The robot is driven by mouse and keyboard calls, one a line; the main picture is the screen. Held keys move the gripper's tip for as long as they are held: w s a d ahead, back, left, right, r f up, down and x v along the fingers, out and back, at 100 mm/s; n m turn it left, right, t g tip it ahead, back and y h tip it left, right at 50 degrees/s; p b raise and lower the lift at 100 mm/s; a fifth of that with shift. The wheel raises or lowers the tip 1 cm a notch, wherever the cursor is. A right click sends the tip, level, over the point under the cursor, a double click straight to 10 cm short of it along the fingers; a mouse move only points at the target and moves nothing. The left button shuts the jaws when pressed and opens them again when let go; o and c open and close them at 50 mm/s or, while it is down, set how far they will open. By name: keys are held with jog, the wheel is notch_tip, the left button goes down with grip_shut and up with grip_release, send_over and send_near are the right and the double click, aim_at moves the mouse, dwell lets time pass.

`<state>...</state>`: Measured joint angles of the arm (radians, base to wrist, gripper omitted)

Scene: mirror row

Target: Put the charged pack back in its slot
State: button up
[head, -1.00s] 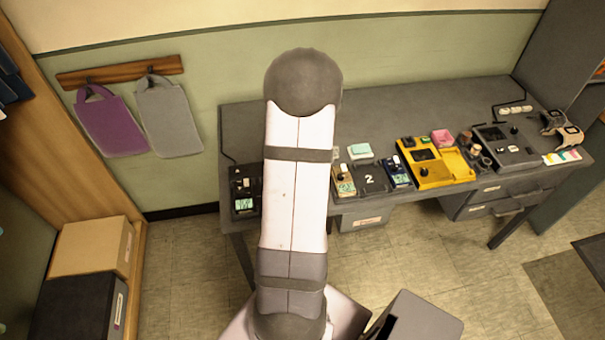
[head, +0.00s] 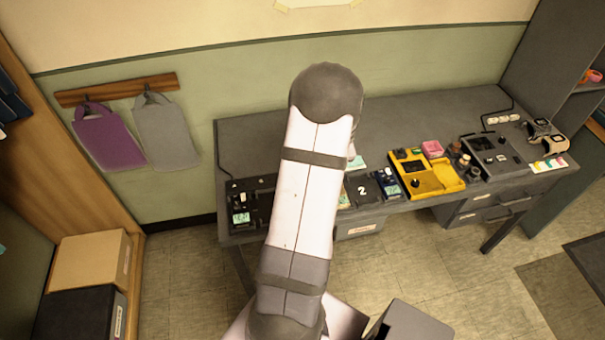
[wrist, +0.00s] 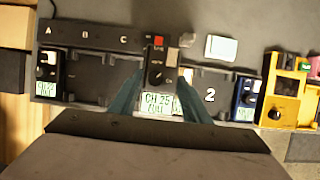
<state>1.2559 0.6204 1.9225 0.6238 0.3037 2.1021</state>
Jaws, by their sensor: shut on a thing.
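My gripper (wrist: 161,80) is shut on a dark pack (wrist: 161,66) with a red button, a knob and a pale green screen reading "CH 25". The pack is between the teal fingers, over the right end of a dark slot rack marked A, B, C (wrist: 86,52). I cannot tell its height above the rack. Slot A holds another pack (wrist: 46,68); the bays under B and C look empty. The rack (head: 263,183) also shows left of my arm in the head view, where my gripper and the held pack are hidden.
Right of my gripper are a dark station marked 2 (wrist: 209,95), a blue pack (wrist: 247,97), a yellow device (wrist: 285,103) and a pale block (wrist: 221,48). A tan pack (head: 344,198) is partly hidden. The grey desk behind the rack (head: 245,145) is clear.

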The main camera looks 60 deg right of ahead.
jog(key=s+d+f, duration=0.1)
jog(key=s+d, duration=0.7)
jog(key=s, duration=0.3)
jog(key=shift+s+d+f, duration=0.15)
jog(key=shift+d+f, duration=0.2)
jog(key=shift+d, duration=0.05)
jog(key=shift+f, duration=0.1)
notch_tip(320, 180, down, 5)
jog(key=b, duration=0.5)
jog(key=shift+p, duration=0.6)
dwell(0.6)
jog(key=shift+f+b, duration=0.7)
jog(key=shift+f, duration=0.35)
dwell(1.0)
jog(key=o, duration=1.3)
